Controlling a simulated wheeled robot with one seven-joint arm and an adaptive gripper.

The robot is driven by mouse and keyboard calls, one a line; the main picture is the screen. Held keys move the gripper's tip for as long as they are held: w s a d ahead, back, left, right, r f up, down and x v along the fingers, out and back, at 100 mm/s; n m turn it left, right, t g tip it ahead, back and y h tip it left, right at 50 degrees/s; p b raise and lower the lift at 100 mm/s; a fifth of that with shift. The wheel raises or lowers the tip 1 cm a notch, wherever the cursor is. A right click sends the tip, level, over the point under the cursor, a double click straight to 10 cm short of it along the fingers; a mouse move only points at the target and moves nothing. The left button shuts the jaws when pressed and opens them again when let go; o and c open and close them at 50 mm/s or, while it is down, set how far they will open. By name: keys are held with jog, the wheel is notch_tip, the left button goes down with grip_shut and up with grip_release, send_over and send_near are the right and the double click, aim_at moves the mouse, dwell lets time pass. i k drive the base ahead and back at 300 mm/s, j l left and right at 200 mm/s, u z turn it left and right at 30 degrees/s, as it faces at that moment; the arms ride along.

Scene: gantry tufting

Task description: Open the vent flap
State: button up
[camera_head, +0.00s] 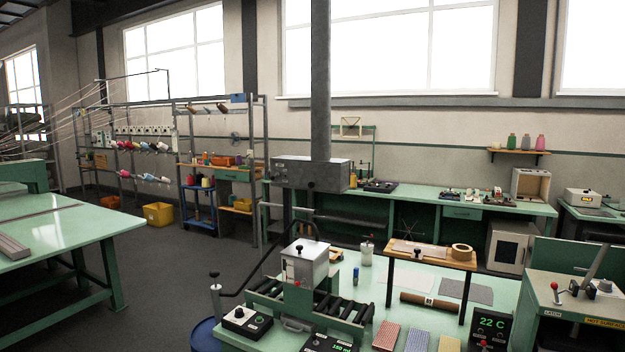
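I cannot pick out a vent flap for certain. A grey vertical duct (320,80) runs down the middle of the view into a grey metal box (300,174), with a small dark knob low on the box's front. A flap on either one is not distinguishable at this size. In front stands a silver-grey box-like unit (305,266) with a dark knob on top, set over a green-framed bed of black rollers. My gripper is not in view.
The near green bench (410,290) holds a small wooden stand (430,257), a control box (247,321) and coloured strips. A lever console (570,295) stands at right, a green table (60,240) at left. Dark floor (190,270) is clear between. Yellow bins (158,214) sit farther back.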

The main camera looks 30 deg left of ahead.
aim_at(327, 177)
jog(key=i+j, duration=0.4)
jog(key=i+j+z, duration=0.1)
jog(key=i+j, duration=0.25)
jog(key=j, duration=0.15)
